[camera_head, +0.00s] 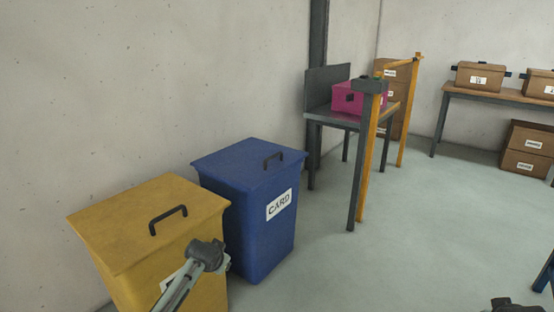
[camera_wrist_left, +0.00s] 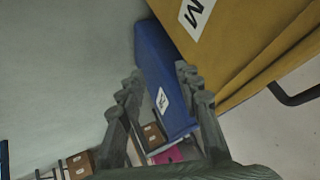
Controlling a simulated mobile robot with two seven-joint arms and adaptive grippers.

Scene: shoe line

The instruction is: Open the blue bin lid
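The blue bin (camera_head: 262,222) stands upright against the wall, with a white CARD label on its front. My left gripper (camera_head: 210,252) is in front of the yellow bin, left of and apart from the blue bin. In the left wrist view its two fingers (camera_wrist_left: 160,90) are spread and empty, and the blue bin (camera_wrist_left: 165,65) shows beyond them, rotated. A dark piece (camera_head: 515,306) at the bottom right edge seems to be my right arm's end; its fingers cannot be made out.
A yellow bin (camera_head: 150,260) with a closed lid and dark handle stands close on the left of the blue bin. A table (camera_head: 340,118) with a pink box (camera_head: 358,98) and an orange-posted frame stand behind to the right. Floor right of the blue bin is clear.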

